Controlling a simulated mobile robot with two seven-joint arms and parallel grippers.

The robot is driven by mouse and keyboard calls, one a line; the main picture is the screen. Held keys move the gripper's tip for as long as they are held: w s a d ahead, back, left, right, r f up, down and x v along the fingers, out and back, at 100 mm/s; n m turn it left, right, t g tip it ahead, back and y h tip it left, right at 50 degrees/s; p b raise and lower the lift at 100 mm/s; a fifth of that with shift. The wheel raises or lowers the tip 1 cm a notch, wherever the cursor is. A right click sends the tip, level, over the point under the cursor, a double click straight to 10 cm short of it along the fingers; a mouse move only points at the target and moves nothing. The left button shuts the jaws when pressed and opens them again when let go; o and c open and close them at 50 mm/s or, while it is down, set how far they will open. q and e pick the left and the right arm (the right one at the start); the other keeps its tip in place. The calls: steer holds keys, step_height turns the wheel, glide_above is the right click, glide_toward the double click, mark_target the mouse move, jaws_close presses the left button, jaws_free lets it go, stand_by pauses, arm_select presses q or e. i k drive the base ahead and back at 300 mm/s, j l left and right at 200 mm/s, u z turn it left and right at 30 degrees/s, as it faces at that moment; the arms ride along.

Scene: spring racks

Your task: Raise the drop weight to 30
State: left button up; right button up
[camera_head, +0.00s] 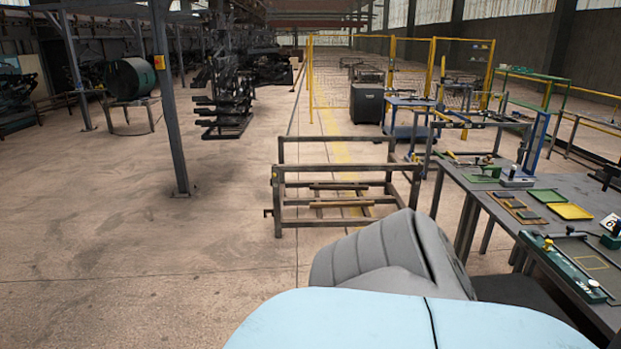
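I cannot single out the drop weight with certainty. On the grey workbench (465,186) at the right, a small fixture with a blue upright post (532,147) stands on a pale base near the far end. A low green device (565,265) with a yellow knob lies at the near right. Neither shows a readable scale at this size. Neither of my grippers is in view. My own pale blue and grey body parts fill the bottom middle and hide the near floor and part of the bench's near side.
Yellow and green trays (570,211) and a brown tray (518,208) lie on the bench. A low metal rack (345,168) stands on the floor ahead. A steel post (170,100) rises at the left. The floor at left is clear.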

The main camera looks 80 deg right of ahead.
mark_target(521, 149)
steer(key=z, duration=3.85)
